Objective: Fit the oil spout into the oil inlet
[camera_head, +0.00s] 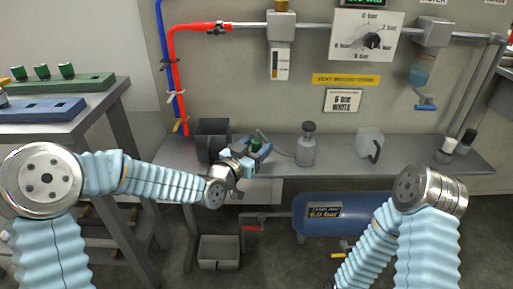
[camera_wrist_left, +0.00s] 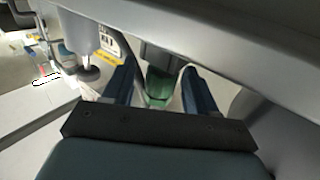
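My left gripper (camera_head: 262,146) is over the left part of the grey bench, with blue fingers. In the left wrist view its fingers (camera_wrist_left: 158,88) stand apart on either side of a green piece (camera_wrist_left: 159,88), with gaps visible. The green piece also shows at the gripper in the head view (camera_head: 256,144). A grey can (camera_head: 306,150) with a dark top stands on the bench just right of the gripper; a thin line, perhaps its spout, reaches left from it. I cannot identify the oil inlet for certain. My right gripper is out of view.
The grey bench (camera_head: 340,152) also holds a dark bin (camera_head: 212,134), a pale jug (camera_head: 369,144) and small bottles (camera_head: 466,141). A blue tank (camera_head: 345,213) lies below. A side table (camera_head: 40,128) stands left. A pipe with a hanging bowl (camera_head: 421,70) runs along the wall.

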